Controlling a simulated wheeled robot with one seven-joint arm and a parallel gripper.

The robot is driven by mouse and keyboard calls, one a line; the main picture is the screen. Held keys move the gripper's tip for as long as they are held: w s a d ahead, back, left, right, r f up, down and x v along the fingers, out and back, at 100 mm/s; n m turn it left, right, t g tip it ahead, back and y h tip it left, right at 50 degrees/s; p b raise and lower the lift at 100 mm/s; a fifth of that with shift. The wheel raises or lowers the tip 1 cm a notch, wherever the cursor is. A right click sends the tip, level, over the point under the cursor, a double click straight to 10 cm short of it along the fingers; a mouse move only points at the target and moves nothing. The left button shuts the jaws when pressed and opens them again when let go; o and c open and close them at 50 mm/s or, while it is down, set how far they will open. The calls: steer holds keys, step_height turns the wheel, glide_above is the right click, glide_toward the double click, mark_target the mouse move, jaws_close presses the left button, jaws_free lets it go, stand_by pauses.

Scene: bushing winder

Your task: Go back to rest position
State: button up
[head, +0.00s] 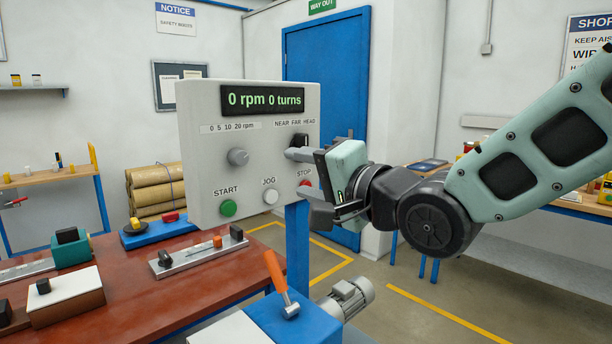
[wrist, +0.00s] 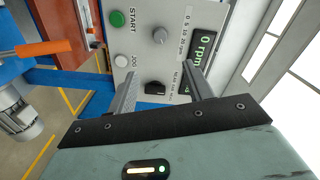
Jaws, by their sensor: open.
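The control panel (head: 205,165) is a pale box on a blue post, with a display (head: 263,100) reading "0 rpm 0 turns". It carries a speed knob (head: 238,157), a green START button (head: 228,208), a white JOG button (head: 270,196) and a red STOP button (head: 305,184). My gripper (head: 298,174) is open and empty in front of the panel's right side. In the wrist view, the gripper (wrist: 160,82) has a dark selector (wrist: 155,88) showing between its fingers; STOP is not visible there. Whether a fingertip touches the panel cannot be told.
A red-brown bench (head: 150,290) with several small fixtures stands at the left. An orange-handled lever (head: 277,272) rises on a blue block below the panel. A grey motor (head: 345,298) is beside it. Floor is open at the lower right.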

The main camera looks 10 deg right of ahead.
steer(key=s+f+n+g+h, duration=0.2)
steer(key=s+f+n+g, duration=0.25)
steer(key=f, duration=0.35)
steer(key=s+f+n+g+h, duration=0.3)
steer(key=s+f, duration=0.2)
steer(key=f, duration=0.3)
steer(key=s+d+f+n+g+h, duration=0.2)
steer(key=s+d+f+n+g, duration=0.1)
steer(key=s, duration=0.4)
steer(key=s+d+f+n+g+h, duration=0.2)
steer(key=s+d+f+n+g, duration=0.1)
steer(key=s, duration=0.5)
steer(key=shift+d+n+g, duration=0.25)
steer(key=shift+n+g, duration=0.5)
steer(key=shift+n, duration=0.2)
steer(key=shift+w, duration=0.1)
